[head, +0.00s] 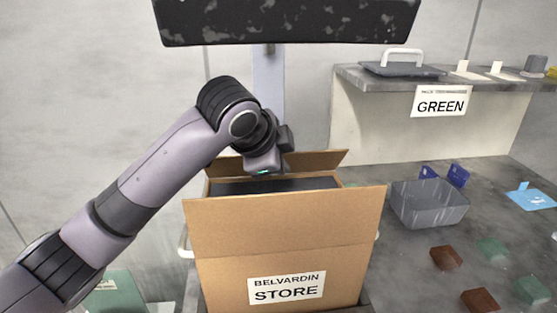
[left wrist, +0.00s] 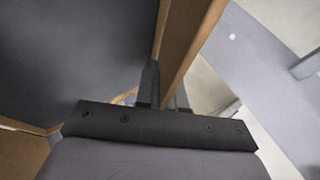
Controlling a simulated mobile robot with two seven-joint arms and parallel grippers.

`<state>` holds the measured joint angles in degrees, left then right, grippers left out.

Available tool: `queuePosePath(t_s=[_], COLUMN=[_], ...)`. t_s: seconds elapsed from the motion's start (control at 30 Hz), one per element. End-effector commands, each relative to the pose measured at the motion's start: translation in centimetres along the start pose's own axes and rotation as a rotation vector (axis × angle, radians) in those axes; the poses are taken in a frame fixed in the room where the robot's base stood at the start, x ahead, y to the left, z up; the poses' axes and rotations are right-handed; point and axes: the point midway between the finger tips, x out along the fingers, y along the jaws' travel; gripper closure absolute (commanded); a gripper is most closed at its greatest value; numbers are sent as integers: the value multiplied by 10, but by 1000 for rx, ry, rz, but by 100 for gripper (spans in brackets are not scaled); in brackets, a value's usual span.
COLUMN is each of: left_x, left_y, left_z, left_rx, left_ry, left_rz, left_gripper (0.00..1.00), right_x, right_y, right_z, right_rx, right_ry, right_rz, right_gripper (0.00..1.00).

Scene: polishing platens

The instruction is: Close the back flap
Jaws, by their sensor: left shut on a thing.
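The cardboard box (head: 225,280) stands in the middle of the head view, labelled "BELVARDIN STORE". Its back flap (head: 320,160) stands up at the far side. Its front flap (head: 285,225) is raised toward me and hides part of the opening. A dark flat thing (head: 300,184) fills the opening. My left gripper (head: 266,168) is at the back flap; its fingertips are hidden in the head view. In the left wrist view my left gripper (left wrist: 162,92) is shut on the back flap (left wrist: 190,50), with the flap's edge between the fingers. My right gripper is not in view.
A grey bin (head: 430,205) stands right of the box, with brown blocks (head: 446,257) and green blocks (head: 493,249) nearby. A raised shelf (head: 445,80) with a "GREEN" sign stands behind. A dark panel (head: 290,22) hangs above the box.

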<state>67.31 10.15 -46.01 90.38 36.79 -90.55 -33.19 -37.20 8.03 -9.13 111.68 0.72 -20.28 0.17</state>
Motion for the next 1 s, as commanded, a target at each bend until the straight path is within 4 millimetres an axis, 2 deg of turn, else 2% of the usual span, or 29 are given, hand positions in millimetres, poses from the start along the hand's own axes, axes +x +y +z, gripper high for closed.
queuePosePath(t_s=[0.27, 0.3, 0.33, 1.0], left_x=[-1, -1, -1, -1], left_y=[0, 0, 0, -3], left_z=[-1, -1, -1, 0], left_rx=[1, 1, 1, -13], left_ry=[3, 3, 3, 1], left_rz=[-1, -1, -1, 27], left_gripper=[100, 78, 70, 70], right_x=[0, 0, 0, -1], right_y=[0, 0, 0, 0], right_z=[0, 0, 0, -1], right_rx=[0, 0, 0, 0], right_ry=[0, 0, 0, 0], right_rz=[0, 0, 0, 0], right_gripper=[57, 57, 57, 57])
